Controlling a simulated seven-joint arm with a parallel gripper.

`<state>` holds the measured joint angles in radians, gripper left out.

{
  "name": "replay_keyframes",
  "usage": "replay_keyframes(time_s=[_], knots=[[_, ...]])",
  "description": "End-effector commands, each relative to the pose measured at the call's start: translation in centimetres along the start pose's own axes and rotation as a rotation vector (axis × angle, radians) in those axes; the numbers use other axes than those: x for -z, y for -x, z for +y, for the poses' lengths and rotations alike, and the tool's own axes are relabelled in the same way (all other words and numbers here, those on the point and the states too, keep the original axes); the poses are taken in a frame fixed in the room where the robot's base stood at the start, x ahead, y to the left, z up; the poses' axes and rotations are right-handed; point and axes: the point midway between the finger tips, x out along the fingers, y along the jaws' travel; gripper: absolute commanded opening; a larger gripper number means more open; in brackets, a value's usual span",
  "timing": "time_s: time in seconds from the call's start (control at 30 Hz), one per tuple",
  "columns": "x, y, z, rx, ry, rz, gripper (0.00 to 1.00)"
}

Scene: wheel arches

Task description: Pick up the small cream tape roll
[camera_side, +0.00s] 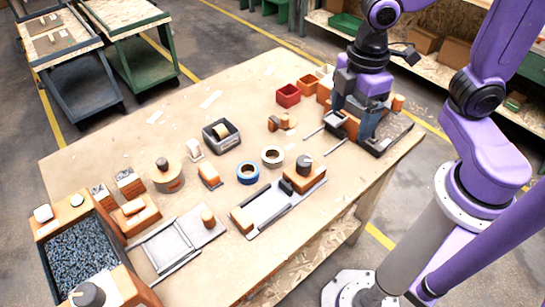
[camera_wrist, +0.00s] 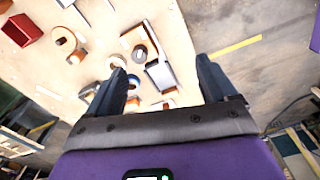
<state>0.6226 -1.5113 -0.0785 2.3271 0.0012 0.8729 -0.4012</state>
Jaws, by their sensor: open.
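A pale, cream-white tape roll (camera_side: 272,149) lies flat near the middle of the table in the side view. A blue tape roll (camera_side: 248,173) lies just to its lower left.
A red bin (camera_side: 288,95) and an orange bin (camera_side: 309,84) stand near the back edge. An orange block with a dark knob (camera_side: 303,167) stands right of the rolls. A crate of dark pellets (camera_side: 82,262) sits at the front left. The table's left back area is mostly clear.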

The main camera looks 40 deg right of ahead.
Motion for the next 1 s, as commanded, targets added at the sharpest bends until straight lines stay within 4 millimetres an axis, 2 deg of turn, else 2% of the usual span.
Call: replay_keyframes(time_s=[0.1, 0.3, 0.6, 0.8, 1.0], knots=[[2.2, -0.6, 2.6, 0.002, 0.056, -0.007, 0.85], [5.1, -1.8, 7.0, 0.004, 0.157, -0.011, 0.85], [8.0, -4.1, 13.2, 0.009, 0.301, -0.017, 0.85], [8.6, -5.1, 15.3, 0.011, 0.359, -0.018, 0.85], [8.6, -6.4, 15.8, 0.014, 0.372, -0.02, 0.85]])
